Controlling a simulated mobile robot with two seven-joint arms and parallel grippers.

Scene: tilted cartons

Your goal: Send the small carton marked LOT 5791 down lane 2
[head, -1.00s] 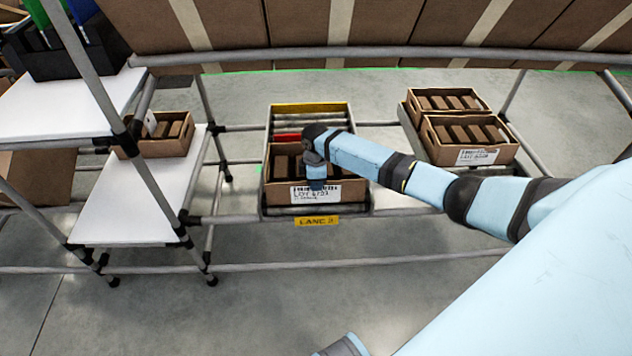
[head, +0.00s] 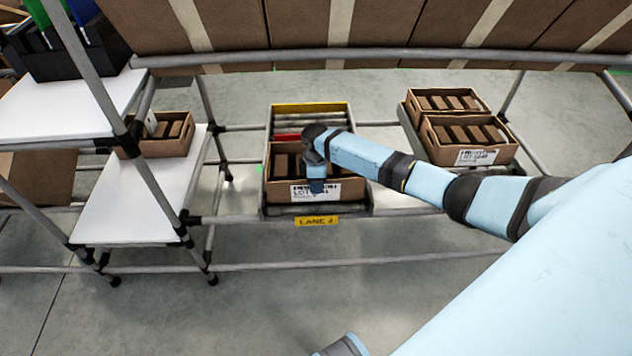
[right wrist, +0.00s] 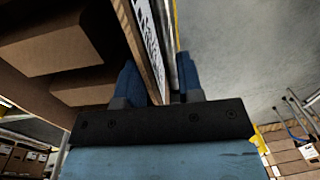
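An open brown carton (head: 349,188) with several brown boxes inside sits in the tilted roller lane (head: 312,116). Its front label begins with LOT, but my gripper covers part of the number. The yellow sign (head: 317,221) below appears to read LANE 2. My right gripper (head: 317,187) reaches down at the carton's front wall. In the right wrist view, its two fingers (right wrist: 161,85) are apart, with the labelled wall (right wrist: 140,38) between them, one finger inside and one outside. A gap seems to show beside the outer finger. My left gripper is not in view.
Two similar cartons stand on a tilted rack at right; the front one (head: 446,155) has a label too small to read surely. Another carton (head: 168,146) sits on a white shelf (head: 133,213) at left. A metal rail (head: 380,54) and large boxes (head: 390,25) cross above.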

